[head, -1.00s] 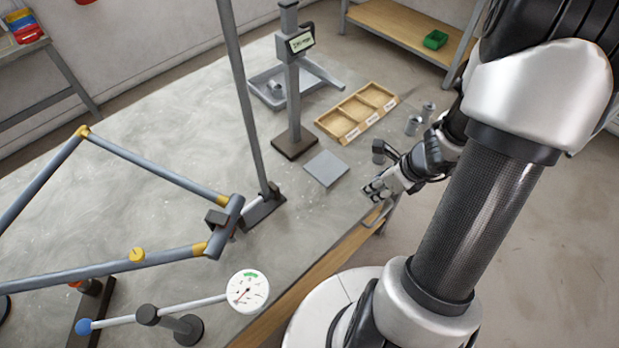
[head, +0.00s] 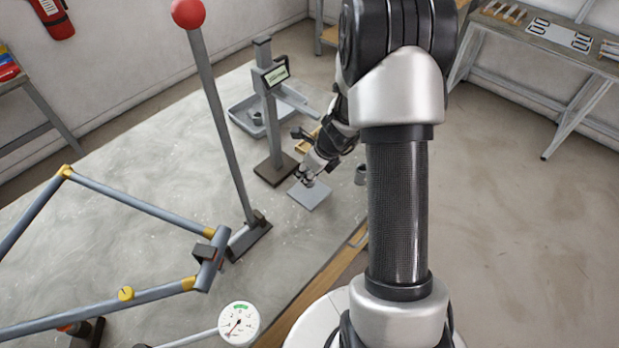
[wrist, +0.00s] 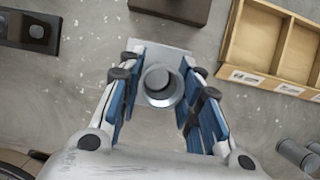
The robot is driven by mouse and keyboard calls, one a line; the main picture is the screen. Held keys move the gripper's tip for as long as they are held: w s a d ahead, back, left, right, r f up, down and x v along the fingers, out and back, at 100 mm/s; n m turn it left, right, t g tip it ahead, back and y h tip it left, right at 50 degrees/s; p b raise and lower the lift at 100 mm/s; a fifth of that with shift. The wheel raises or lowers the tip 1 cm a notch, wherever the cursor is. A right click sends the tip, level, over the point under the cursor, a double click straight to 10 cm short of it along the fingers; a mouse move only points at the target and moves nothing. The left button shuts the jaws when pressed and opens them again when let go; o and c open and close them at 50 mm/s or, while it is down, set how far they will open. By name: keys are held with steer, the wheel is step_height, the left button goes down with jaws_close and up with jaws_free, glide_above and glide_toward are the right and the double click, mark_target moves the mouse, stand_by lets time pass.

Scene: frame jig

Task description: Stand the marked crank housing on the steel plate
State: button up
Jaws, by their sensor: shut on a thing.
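The steel plate (head: 308,195) is a flat light-grey square on the table, in front of the dark base of a column. It also shows in the wrist view (wrist: 177,47), partly covered by my gripper. My gripper (head: 309,179) is low over the plate, pointing down. In the wrist view my gripper (wrist: 161,75) has its blue-padded fingers on both sides of a grey round crank housing (wrist: 159,98) with a darker top, and is shut on it. The housing looks upright over the plate. I cannot tell whether it touches the plate, and no mark on it is visible.
The column with a display (head: 276,74) stands just behind the plate. A wooden compartment tray (wrist: 270,45) lies to the right, with grey cylinders (wrist: 297,152) nearer. A lever stand (head: 248,236) and a bar frame (head: 140,205) are at left. Bare table lies around the plate.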

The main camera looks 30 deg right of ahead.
step_height(320, 180, down, 3)
steer(key=shift+s+f+b, duration=0.1)
steer(key=shift+f+b, duration=0.1)
steer(key=shift+b, duration=0.65)
steer(key=shift+f, duration=0.2)
steer(key=o, duration=1.1)
steer(key=p+v, duration=0.3)
steer(key=v, duration=0.5)
steer(key=shift+p, duration=0.4)
